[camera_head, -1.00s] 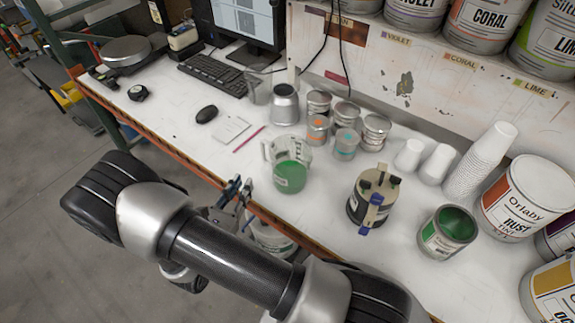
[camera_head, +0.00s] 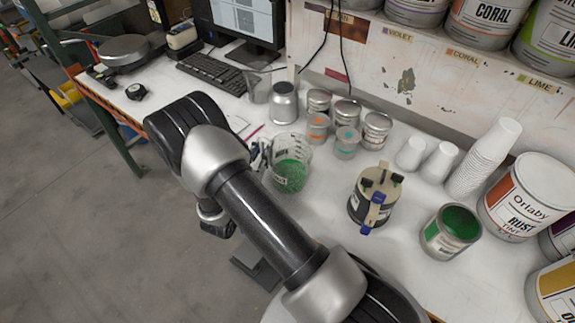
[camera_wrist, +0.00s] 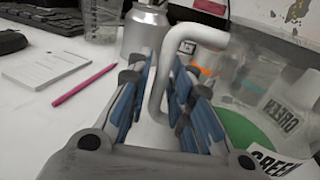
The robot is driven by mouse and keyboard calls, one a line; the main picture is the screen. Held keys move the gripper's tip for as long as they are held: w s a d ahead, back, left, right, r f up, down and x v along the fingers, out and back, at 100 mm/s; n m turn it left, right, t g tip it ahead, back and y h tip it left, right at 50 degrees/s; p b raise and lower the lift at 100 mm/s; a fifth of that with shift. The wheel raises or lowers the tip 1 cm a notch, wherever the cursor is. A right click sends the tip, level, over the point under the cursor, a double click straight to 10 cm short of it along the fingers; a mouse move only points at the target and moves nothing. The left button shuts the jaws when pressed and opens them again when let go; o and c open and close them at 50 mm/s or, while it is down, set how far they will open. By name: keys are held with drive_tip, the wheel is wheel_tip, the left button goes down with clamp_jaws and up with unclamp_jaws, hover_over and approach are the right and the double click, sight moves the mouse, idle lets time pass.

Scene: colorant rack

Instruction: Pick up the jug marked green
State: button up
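The clear jug holding green liquid (camera_head: 290,172) stands upright on the white bench. In the wrist view the jug's label reading GREEN (camera_wrist: 272,162) shows at the lower right, with the green liquid beside it. Its pale handle (camera_wrist: 161,82) rises between the blue-padded fingers. My gripper (camera_wrist: 162,108) is open, with one finger on each side of the handle and visible gaps. In the head view my gripper (camera_head: 260,154) is at the jug's left side, partly hidden behind my arm.
Small tins and cups (camera_head: 347,142) stand behind the jug. A clamp-topped can (camera_head: 373,200) and an open green paint tin (camera_head: 451,230) are to its right.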

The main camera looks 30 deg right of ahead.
drive_tip(key=shift+c, duration=0.4)
clamp_jaws()
